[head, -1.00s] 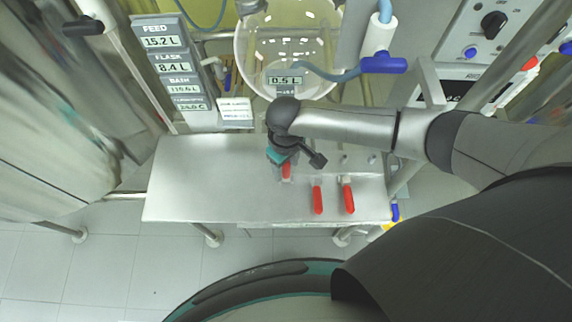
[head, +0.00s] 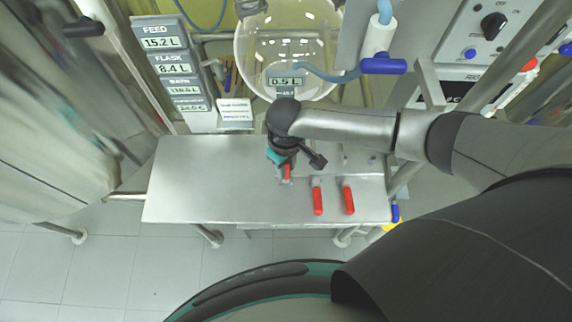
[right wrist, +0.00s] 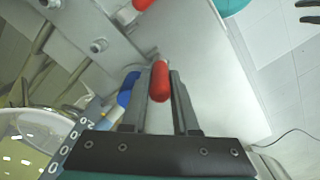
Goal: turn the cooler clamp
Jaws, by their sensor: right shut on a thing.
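My right gripper (head: 286,165) is over the steel panel and shut on a red handle (head: 287,172). In the right wrist view the same red handle (right wrist: 160,82) sits between the two fingers of my right gripper (right wrist: 160,100). Two more red handles, a middle one (head: 318,199) and a right one (head: 348,198), stick out from the panel beside it. No label shows which handle is the cooler clamp. The wrist and fingers hide the base of the held handle. I do not make out my left gripper.
The steel panel (head: 205,185) is bare on its left. Behind it are a glass vessel (head: 262,45), a display board (head: 172,65) and a blue-handled valve (head: 383,65). A control box (head: 485,35) stands at the upper right. A steel vessel (head: 40,120) fills the left.

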